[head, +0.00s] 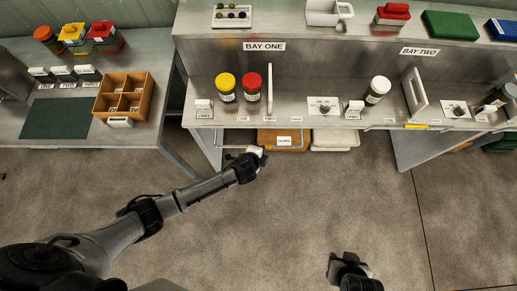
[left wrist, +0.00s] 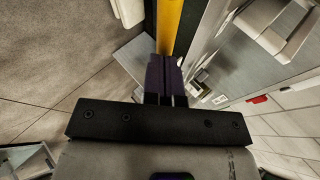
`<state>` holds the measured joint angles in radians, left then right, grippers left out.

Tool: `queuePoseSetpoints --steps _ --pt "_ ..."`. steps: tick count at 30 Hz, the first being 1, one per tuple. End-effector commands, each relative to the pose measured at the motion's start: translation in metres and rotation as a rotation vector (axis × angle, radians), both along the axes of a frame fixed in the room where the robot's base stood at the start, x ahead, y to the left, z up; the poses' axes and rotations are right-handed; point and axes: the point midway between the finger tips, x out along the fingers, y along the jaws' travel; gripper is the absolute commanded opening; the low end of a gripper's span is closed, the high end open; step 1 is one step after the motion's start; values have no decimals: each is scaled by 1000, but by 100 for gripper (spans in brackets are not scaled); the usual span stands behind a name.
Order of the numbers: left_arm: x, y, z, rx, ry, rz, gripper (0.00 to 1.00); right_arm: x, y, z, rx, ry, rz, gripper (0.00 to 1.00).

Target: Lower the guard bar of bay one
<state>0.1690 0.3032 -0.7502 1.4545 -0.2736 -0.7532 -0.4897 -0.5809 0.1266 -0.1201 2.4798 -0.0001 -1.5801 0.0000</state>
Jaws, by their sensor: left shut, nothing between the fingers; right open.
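Bay one (head: 264,46) is the left bay of the grey bench, marked by its sign. A thin pale rail hangs below its front edge, and I cannot tell for sure that this is the guard bar. My left gripper (head: 255,151) is at this front edge, beside the rail; contact is unclear. In the left wrist view its dark fingers (left wrist: 166,78) are shut and empty, with a yellow strip (left wrist: 170,25) just beyond their tips. My right gripper (head: 348,264) is open and empty over the floor at the bottom.
Yellow-lid (head: 226,95) and red-lid jars (head: 252,97) stand in bay one beside a white upright panel (head: 270,88). An orange-brown tray (head: 268,138) sits below the shelf. A side table with a wooden organiser (head: 148,100) is at left. The floor in front is clear.

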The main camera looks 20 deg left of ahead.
Motion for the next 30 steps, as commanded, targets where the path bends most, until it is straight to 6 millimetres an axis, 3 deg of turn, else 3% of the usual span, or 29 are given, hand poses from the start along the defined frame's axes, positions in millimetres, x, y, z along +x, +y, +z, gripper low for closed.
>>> queuePoseSetpoints --steps 5,13,21,30 --pt "-1 -1 13 0 0 0 0 0 1 15 4 1 -2 43" --pt "-6 -3 48 -1 1 -2 0 0 3 55 9 0 -6 43" --pt "-52 -1 70 -1 1 -2 0 1 3 53 10 -2 -6 43" --pt "-81 0 90 0 0 -1 0 1 2 54 7 -1 -4 43"
